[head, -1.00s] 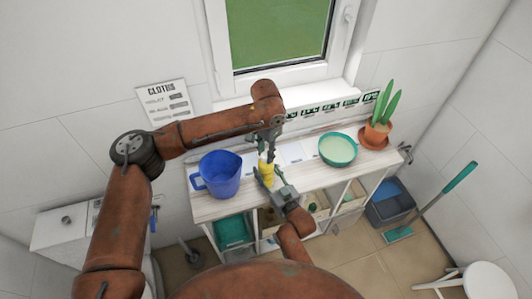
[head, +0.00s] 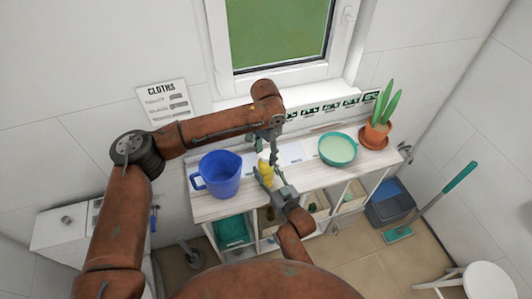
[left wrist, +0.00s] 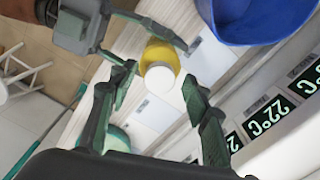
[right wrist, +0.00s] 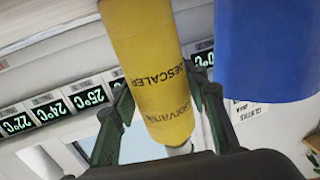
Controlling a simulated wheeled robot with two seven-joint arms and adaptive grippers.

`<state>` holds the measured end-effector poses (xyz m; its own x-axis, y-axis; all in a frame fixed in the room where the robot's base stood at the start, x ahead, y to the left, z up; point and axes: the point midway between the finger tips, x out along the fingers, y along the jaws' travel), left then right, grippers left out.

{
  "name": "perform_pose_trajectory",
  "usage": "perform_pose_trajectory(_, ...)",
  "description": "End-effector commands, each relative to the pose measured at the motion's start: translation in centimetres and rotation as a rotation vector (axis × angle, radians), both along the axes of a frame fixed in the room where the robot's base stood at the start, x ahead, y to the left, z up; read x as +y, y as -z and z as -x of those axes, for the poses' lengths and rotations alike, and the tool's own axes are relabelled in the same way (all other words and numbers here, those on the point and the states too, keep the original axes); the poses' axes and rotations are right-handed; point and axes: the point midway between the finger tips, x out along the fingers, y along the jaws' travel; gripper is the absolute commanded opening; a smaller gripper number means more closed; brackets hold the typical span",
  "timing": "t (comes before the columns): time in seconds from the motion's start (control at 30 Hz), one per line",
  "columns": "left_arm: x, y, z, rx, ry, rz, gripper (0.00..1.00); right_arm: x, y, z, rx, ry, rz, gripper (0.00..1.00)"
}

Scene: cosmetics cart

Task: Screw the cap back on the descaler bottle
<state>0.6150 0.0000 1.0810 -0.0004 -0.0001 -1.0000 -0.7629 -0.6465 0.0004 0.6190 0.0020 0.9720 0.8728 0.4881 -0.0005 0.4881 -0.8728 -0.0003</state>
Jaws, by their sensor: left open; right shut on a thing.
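The descaler bottle (head: 266,171) is yellow with dark lettering and stands on the shelf top. It also shows in the right wrist view (right wrist: 150,70). A white cap (left wrist: 159,77) sits on its top end; how tight it is I cannot tell. My left gripper (head: 270,157) is above the bottle, pointing down. In the left wrist view its fingers (left wrist: 158,82) are open on either side of the cap, with gaps showing. My right gripper (head: 265,178) is shut on the bottle from the front; its fingers (right wrist: 165,95) lie along both sides.
A blue jug (head: 220,176) stands close left of the bottle. A green bowl (head: 338,149) and a potted plant (head: 377,133) stand to the right. Price-like temperature labels (left wrist: 268,118) line the back ledge. The window wall is close behind. A mop bucket (head: 390,203) is on the floor.

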Motion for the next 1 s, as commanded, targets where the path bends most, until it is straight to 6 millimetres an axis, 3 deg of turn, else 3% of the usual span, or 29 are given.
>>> perform_pose_trajectory(0.27,0.0,-0.8,-0.1,-0.001,0.0,0.002,0.44,0.0,0.0,0.0,0.0,0.0,0.0,0.0)
perform_pose_trajectory(0.7,0.0,-9.1,-0.1,-0.002,0.0,0.002,0.44,0.0,0.0,0.0,0.0,0.0,0.0,0.0)
perform_pose_trajectory(1.0,0.0,-11.9,0.0,0.001,0.0,-0.001,0.44,0.0,0.0,0.0,0.0,0.0,0.0,0.0)
